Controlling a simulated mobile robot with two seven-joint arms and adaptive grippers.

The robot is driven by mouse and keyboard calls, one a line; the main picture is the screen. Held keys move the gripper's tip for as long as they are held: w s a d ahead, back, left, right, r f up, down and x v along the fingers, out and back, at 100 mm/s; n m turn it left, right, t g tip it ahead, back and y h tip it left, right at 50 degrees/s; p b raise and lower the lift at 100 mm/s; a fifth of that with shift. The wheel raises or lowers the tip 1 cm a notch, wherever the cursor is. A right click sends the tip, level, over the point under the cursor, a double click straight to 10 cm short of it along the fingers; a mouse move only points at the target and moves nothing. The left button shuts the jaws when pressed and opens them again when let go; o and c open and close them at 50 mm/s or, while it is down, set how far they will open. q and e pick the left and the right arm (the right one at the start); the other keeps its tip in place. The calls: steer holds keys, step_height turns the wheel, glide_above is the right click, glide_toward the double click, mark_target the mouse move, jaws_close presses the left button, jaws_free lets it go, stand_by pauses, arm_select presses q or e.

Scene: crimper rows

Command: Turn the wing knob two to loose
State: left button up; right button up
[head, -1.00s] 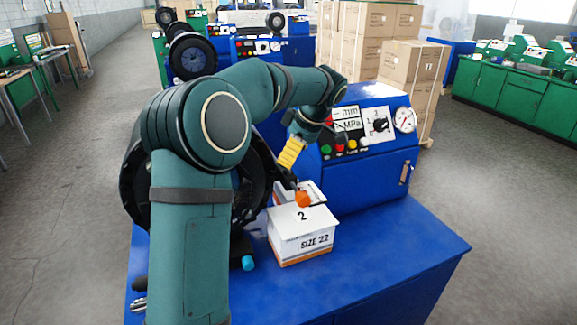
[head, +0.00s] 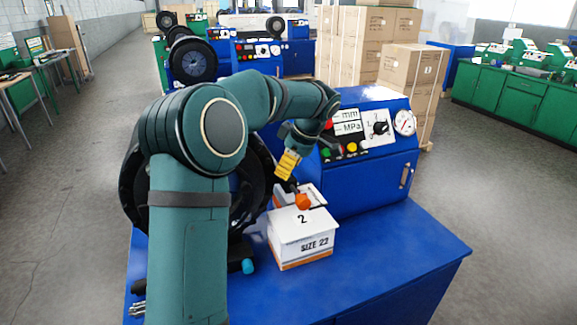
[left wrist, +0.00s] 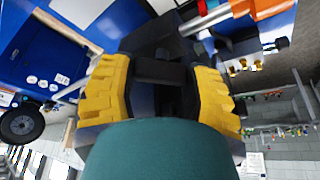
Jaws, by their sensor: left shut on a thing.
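My left gripper (head: 291,183) reaches down behind the box marked 2, in front of the blue machine. Its yellow fingers also show in the left wrist view (left wrist: 165,75), with a dark piece between them. The gripper is shut on this piece, which seems to be the wing knob, but fingers and shadow hide most of it. An orange piece (head: 302,202) shows just below and right of the fingertips, over the box's back edge. An orange piece and a silver rod also show at the top of the left wrist view. My right gripper is not in view.
The white box (head: 301,242) marked 2 and SIZE 22 stands on the blue table (head: 395,255). A second white carton is behind it. The control panel with a dial and gauge (head: 404,122) is to the right. The table's right side is clear.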

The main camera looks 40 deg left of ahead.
arm_select(q)
steer(key=shift+n+g+p, duration=0.35)
steer(key=shift+n+g, duration=0.05)
steer(key=shift+n, duration=0.7)
steer(key=shift+n+g+h+p, duration=0.4)
steer(key=shift+n+p, duration=0.15)
steer(key=shift+n, duration=0.65)
steer(key=shift+n+g+h+p, duration=0.6)
steer(key=shift+n+p, duration=0.6)
steer(key=shift+n, duration=0.9)
steer(key=shift+f, duration=0.1)
steer(key=o, duration=1.2)
